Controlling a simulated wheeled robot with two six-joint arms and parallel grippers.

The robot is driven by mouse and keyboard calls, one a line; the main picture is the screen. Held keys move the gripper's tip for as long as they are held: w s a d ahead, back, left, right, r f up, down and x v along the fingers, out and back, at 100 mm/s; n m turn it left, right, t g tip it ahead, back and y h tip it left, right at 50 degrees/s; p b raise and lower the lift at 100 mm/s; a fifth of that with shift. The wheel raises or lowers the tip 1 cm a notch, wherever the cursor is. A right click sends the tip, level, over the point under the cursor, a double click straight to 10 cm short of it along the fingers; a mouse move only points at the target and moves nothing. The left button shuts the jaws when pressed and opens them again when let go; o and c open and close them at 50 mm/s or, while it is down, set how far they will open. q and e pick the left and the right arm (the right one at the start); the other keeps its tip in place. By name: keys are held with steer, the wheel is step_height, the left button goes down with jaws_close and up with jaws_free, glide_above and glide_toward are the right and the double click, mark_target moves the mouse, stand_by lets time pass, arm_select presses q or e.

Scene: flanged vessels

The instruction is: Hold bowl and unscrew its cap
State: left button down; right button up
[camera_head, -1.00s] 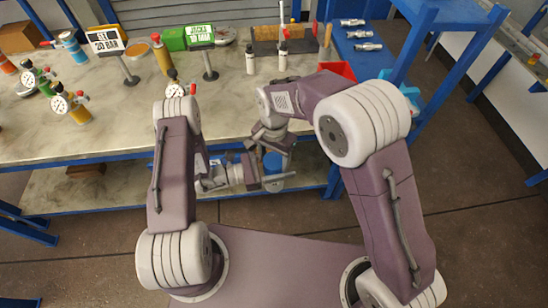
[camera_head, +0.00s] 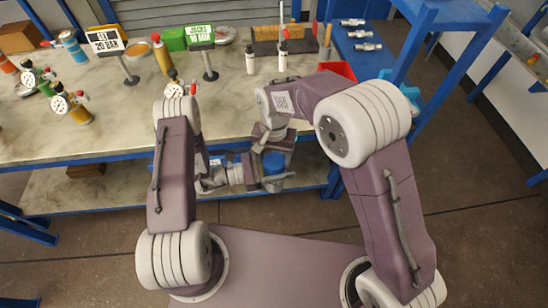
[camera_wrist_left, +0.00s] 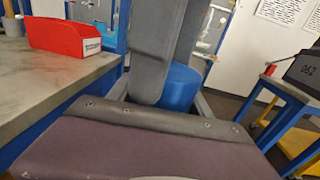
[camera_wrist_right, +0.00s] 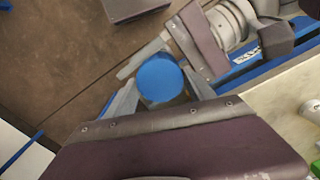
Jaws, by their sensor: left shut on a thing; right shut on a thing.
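A round blue piece, apparently the cap (camera_head: 273,164), is held in front of the bench between my two grippers. In the right wrist view, its flat blue top (camera_wrist_right: 160,78) sits between the right gripper's (camera_wrist_right: 160,95) fingers. My right gripper comes down on it from above and is shut on it. My left gripper (camera_head: 262,178) comes in from the left, lower, and is shut on the bowl, which is mostly hidden by the fingers and cap. In the left wrist view, a blue rounded side (camera_wrist_left: 180,88) shows behind a large grey finger.
The bench (camera_head: 120,130) behind carries gauges, sign stands, bottles and a red bin (camera_head: 338,70). A blue shelf frame (camera_head: 420,50) stands at right. The held parts are in front of the bench edge, above the lower shelf. Floor at right is clear.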

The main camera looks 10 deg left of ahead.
steer(key=shift+s, duration=0.1)
steer(key=o, duration=1.3)
steer(key=shift+o, duration=1.2)
